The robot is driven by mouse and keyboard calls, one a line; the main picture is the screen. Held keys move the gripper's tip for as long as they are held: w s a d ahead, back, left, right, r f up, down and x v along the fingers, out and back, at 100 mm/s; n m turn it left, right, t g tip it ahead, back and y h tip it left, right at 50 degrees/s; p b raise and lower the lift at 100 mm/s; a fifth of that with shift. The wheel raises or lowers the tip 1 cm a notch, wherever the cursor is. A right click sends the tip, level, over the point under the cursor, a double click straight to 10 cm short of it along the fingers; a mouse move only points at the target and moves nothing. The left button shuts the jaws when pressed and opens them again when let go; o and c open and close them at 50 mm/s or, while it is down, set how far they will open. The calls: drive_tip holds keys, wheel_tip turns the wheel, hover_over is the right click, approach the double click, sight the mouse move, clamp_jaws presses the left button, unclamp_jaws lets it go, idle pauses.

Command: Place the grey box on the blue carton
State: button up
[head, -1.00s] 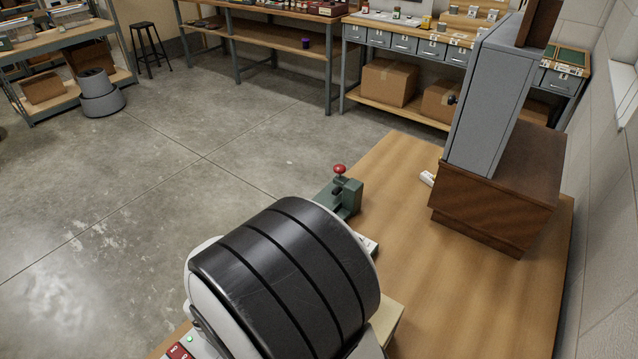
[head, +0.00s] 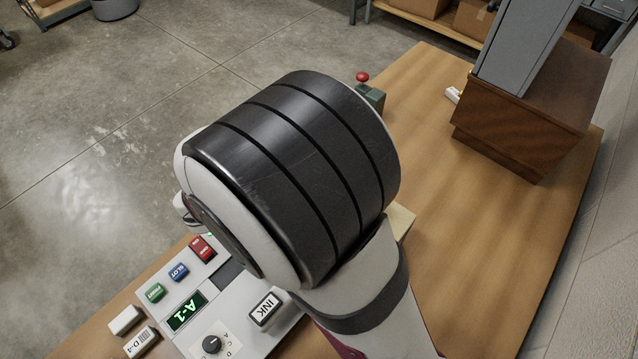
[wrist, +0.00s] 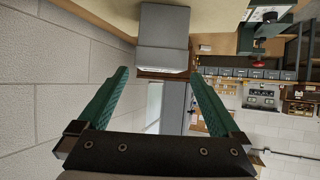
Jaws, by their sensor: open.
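In the wrist view, which is turned nearly upside down, a plain grey box (wrist: 163,28) shows at the top middle, near the wall. It lies beyond and between my fingertips, with no contact visible. I cannot pick it out in the head view. I see no blue carton in either view. My gripper (wrist: 160,73) has two green fingers spread wide, with nothing between them. In the head view my arm hides the gripper and part of the table.
A tall grey cabinet (head: 525,40) stands on a brown wooden base (head: 525,120) at the table's back right. A green press with a red knob (head: 363,77) is behind my arm. A button panel (head: 225,320) lies front left. The wooden table (head: 480,260) is clear at right.

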drive_tip(key=v, duration=0.7)
drive_tip(key=s+d+n+g+y, duration=0.2)
drive_tip(key=s+d+g+y, duration=0.1)
drive_tip(key=s+d+g, duration=0.4)
drive_tip(key=s+f+n+t+y, duration=0.1)
drive_tip(key=s+n+t+y, duration=0.1)
drive_tip(key=s+n+y, duration=0.3)
drive_tip(key=shift+s+a+n+y, duration=0.45)
drive_tip(key=shift+s+y, duration=1.15)
drive_tip(key=shift+y, duration=0.9)
